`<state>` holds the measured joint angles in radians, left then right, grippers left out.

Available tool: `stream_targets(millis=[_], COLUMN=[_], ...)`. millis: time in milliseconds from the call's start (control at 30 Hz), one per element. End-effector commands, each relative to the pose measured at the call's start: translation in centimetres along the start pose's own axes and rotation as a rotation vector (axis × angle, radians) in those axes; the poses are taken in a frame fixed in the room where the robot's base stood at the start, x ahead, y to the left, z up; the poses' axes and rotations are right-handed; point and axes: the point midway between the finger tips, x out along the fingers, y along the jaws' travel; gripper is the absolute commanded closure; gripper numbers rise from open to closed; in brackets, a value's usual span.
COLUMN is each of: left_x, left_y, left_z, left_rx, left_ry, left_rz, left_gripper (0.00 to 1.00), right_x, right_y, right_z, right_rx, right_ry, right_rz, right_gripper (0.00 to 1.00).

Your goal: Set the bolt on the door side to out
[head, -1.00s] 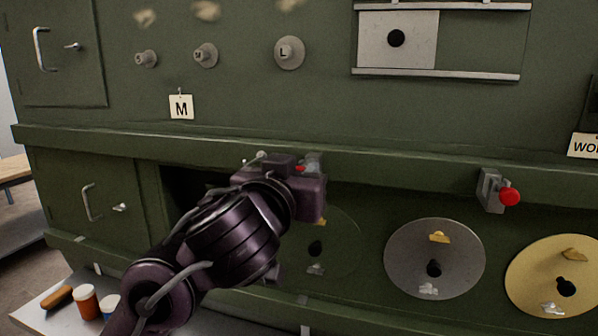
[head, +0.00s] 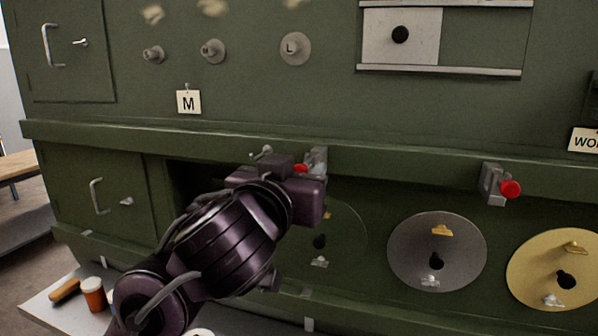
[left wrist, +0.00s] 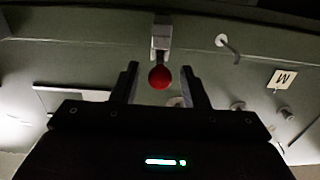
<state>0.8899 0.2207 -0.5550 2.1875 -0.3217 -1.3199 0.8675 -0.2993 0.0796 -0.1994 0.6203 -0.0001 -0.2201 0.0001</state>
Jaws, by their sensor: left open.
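In the head view my left gripper's body (head: 290,180) hides part of the bolt. A second bolt (head: 493,184) with a red knob sits farther right on the ledge. My right gripper is not in view.
A thin metal peg (head: 262,152) stands just left of the door-side bolt. Round plates (head: 437,232) are set below the ledge. Cabinet doors (head: 75,50) are at the left. A bench (head: 50,315) with a brush and an orange jar is at lower left.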

Motion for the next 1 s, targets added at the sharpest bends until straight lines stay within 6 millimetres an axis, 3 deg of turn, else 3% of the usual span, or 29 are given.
stream_targets(millis=[433,867,1000], left_x=[-6.8,-7.3,-6.5], left_y=[0.1,-0.1,-1.4], left_z=[0.1,0.2,3.4], left_rx=[-0.003,-0.001,-0.018], left_ry=[0.002,-0.005,-0.082], left_rz=[0.003,-0.001,-0.019], left_gripper=[0.60,0.60,0.60], right_x=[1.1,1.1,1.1], right_y=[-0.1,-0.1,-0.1], right_z=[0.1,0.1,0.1], right_rx=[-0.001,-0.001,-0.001], right_ry=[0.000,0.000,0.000], right_rz=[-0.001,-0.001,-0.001], right_gripper=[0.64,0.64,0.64])
